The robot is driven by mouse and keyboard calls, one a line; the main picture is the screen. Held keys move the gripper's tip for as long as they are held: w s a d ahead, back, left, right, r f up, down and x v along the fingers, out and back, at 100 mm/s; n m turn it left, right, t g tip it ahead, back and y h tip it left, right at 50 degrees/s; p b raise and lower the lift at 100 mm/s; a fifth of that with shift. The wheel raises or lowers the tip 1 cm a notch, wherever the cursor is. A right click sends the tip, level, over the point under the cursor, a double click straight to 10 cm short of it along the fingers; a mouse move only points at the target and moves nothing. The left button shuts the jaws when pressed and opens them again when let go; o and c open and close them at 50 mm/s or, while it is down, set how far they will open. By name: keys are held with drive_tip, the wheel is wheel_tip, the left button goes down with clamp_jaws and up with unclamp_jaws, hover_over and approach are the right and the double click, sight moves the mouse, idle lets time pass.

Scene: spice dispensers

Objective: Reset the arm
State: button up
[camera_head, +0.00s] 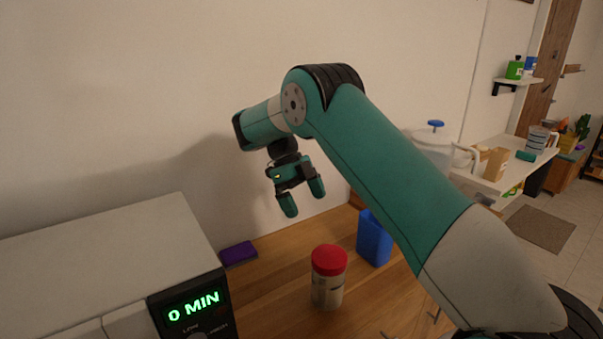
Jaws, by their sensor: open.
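My arm rises from the lower right, bends at a high elbow and reaches left. My gripper (302,200) hangs from its end, pointing down, in front of the wall. Its two fingers are apart with nothing between them. It is above the wooden counter (275,285), higher than the jar and the blue container. A clear jar with a red lid (328,276) stands upright on the counter. A blue container (374,240) stands behind it to the right, partly hidden by my arm.
A white microwave (110,260) showing "0 MIN" fills the lower left. A purple block (238,254) lies beside it near the wall. To the right, behind my arm, a white table (508,175) holds a large white pot (435,150) and a brown box (496,163).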

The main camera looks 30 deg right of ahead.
drive_tip(key=shift+p+v, duration=0.9)
drive_tip(key=shift+p, duration=0.05)
drive_tip(key=s+a+r+n+t+b, duration=0.1)
drive_tip(key=s+a+r+n+t, duration=0.2)
drive_tip(key=n, duration=0.7)
drive_tip(key=s+a+r+n+t+b, duration=0.1)
drive_tip(key=s+a+r+n, duration=0.4)
drive_tip(key=n, duration=0.5)
drive_tip(key=s+a+n+y, duration=0.2)
drive_tip(key=s+a+n, duration=0.2)
drive_tip(key=s+n, duration=0.2)
drive_tip(key=s+a+r+n+t+y, duration=0.1)
drive_tip(key=s+a+n+y, duration=0.1)
drive_tip(key=s+n, duration=0.4)
drive_tip(key=s+a+n+y, duration=0.2)
drive_tip(key=s+a+n, duration=0.3)
drive_tip(key=s, duration=0.5)
drive_tip(key=shift+s+a+r+n+t, duration=0.2)
drive_tip(key=shift+a+r+n+t, duration=0.15)
drive_tip(key=shift+n, duration=0.75)
